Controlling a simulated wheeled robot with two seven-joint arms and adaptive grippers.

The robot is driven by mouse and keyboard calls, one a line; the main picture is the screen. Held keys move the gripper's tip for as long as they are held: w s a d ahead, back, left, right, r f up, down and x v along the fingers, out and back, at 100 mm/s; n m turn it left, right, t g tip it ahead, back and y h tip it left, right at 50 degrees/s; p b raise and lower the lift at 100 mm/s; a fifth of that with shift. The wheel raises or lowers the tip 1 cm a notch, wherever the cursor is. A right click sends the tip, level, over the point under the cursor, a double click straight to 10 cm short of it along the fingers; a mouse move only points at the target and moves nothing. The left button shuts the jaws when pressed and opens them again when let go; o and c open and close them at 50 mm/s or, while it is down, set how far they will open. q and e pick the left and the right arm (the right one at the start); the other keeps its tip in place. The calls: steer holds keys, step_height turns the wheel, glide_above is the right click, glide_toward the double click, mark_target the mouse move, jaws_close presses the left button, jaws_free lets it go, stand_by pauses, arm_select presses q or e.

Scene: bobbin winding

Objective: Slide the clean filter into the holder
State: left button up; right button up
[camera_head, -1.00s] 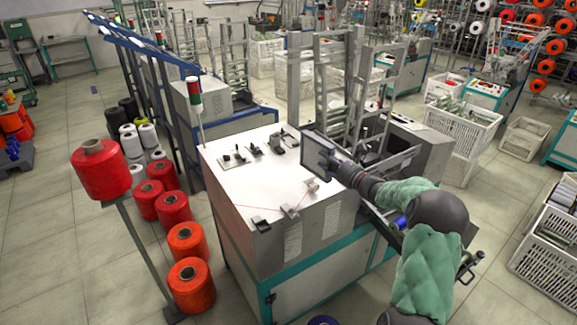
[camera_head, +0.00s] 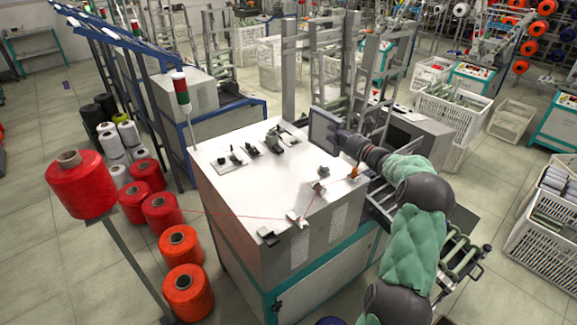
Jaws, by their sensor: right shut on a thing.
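My right gripper (camera_head: 341,141) is shut on a flat grey framed panel, the filter (camera_head: 323,128). It holds the panel upright, above the back right part of the white machine top, near the tall metal frame. The fingers are small and partly hidden by the panel and my arm, which comes in from the lower right. I cannot clearly pick out the filter holder. My left gripper is not in view.
The white-topped machine (camera_head: 236,191) carries small black fittings and a red thread. A red spool on a stand (camera_head: 80,186) and several red and orange spools (camera_head: 187,291) stand at left. A metal frame (camera_head: 289,75) rises behind; white crates (camera_head: 547,240) stand at right.

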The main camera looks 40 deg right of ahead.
steer(key=shift+w+a+f+b, duration=0.1)
steer(key=shift+w+a+f, duration=1.1)
steer(key=shift+w+f, duration=0.9)
steer(key=shift+w+a+f+b, duration=0.15)
steer(key=shift+w+a+f, duration=1)
steer(key=shift+w+f, duration=0.9)
steer(key=shift+w+a+f+b, duration=0.1)
steer(key=shift+w+a+f, duration=1.1)
steer(key=shift+w+f, duration=0.85)
steer(key=shift+s+f, duration=0.15)
steer(key=shift+f, duration=0.05)
steer(key=shift+f, duration=0.1)
steer(key=o, duration=1.2)
